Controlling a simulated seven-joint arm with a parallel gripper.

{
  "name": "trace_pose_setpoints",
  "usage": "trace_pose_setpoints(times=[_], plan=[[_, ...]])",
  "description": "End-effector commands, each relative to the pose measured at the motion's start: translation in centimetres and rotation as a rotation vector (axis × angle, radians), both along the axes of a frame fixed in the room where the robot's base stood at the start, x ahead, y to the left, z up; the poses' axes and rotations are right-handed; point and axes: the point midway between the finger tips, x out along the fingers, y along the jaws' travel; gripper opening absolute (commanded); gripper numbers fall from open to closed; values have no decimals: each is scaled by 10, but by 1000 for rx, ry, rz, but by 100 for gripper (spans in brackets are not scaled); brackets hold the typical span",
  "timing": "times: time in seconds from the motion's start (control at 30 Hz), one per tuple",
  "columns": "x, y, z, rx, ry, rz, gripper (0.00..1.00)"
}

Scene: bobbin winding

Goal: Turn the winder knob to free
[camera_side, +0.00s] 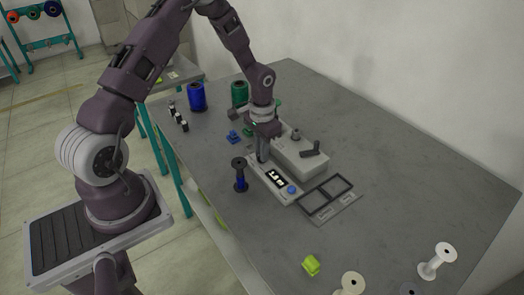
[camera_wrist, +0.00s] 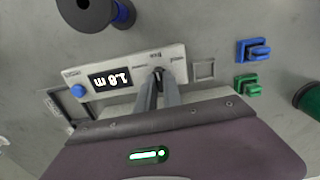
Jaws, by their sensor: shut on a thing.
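The winder (camera_side: 300,154) is a light grey box on the table with a control panel (camera_side: 266,184) along its front. The panel (camera_wrist: 135,58) also shows in the wrist view, upside down, with a display reading 1.8 m (camera_wrist: 110,80) and a blue button (camera_wrist: 78,91). The small dark winder knob (camera_wrist: 157,71) is near the panel's end, with small labels around it too small to read surely. My gripper (camera_side: 262,158) points down at the panel. In the wrist view my gripper (camera_wrist: 158,86) is shut on the knob, and the fingers hide part of it.
A black spool with blue thread (camera_side: 240,176) stands beside the panel. Blue (camera_side: 233,137) and green clips lie behind. Blue (camera_side: 197,97) and green (camera_side: 239,93) thread cones stand farther back. A dark-framed tray (camera_side: 326,198) is right of the winder.

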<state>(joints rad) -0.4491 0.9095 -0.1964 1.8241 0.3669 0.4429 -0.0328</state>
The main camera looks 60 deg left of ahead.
Motion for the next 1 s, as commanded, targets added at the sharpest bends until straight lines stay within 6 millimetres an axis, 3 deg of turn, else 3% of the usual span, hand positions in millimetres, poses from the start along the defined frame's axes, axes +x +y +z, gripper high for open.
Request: trace_pose_setpoints(times=[0.53,0.57,0.67,1.0], plan=[[-1,0,0,0,3,-27,0],[-1,0,0,0,3,-27,13],[-1,0,0,0,3,-26,32],[0,0,4,1,0,-26,33]])
